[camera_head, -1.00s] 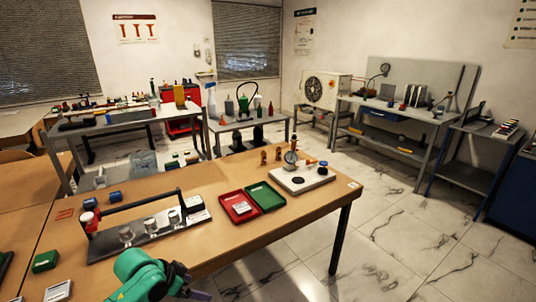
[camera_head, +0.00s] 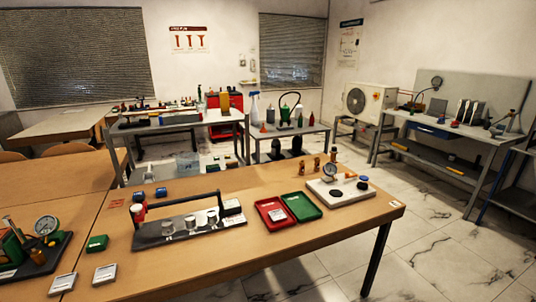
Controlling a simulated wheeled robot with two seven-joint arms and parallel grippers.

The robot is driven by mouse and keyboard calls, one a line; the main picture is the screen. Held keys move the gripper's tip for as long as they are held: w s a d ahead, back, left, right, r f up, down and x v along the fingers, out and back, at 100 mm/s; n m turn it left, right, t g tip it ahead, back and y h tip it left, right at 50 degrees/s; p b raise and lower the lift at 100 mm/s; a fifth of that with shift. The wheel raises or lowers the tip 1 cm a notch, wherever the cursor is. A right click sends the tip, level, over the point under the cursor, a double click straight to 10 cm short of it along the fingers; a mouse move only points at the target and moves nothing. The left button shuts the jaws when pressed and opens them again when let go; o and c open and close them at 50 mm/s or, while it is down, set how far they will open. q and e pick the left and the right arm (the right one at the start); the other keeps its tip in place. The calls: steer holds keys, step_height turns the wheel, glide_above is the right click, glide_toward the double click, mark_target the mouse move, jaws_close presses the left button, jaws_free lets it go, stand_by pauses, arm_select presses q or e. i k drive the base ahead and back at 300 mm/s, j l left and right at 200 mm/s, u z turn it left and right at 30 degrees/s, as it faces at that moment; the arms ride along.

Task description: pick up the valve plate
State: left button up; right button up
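I cannot tell for sure which thing is the valve plate. At the left edge of the wooden table (camera_head: 270,236), a dark plate (camera_head: 42,266) carries a round gauge, brass fittings and a green part, partly cut off by the frame. At the right end of the table, a white plate (camera_head: 322,194) carries a gauge (camera_head: 329,173) and dark round pieces. A black tray (camera_head: 153,233) with a long bar handle and several metal cylinders stands between them. Neither of my grippers shows.
A red tray (camera_head: 261,205) and a green tray (camera_head: 317,215) lie beside the white plate. A green box (camera_head: 97,243) and two small pale boxes lie near the dark plate. The table's front middle is bare. Grey benches (camera_head: 180,122) stand behind.

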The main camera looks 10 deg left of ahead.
mark_target(106, 274)
steer(key=u, duration=1.7)
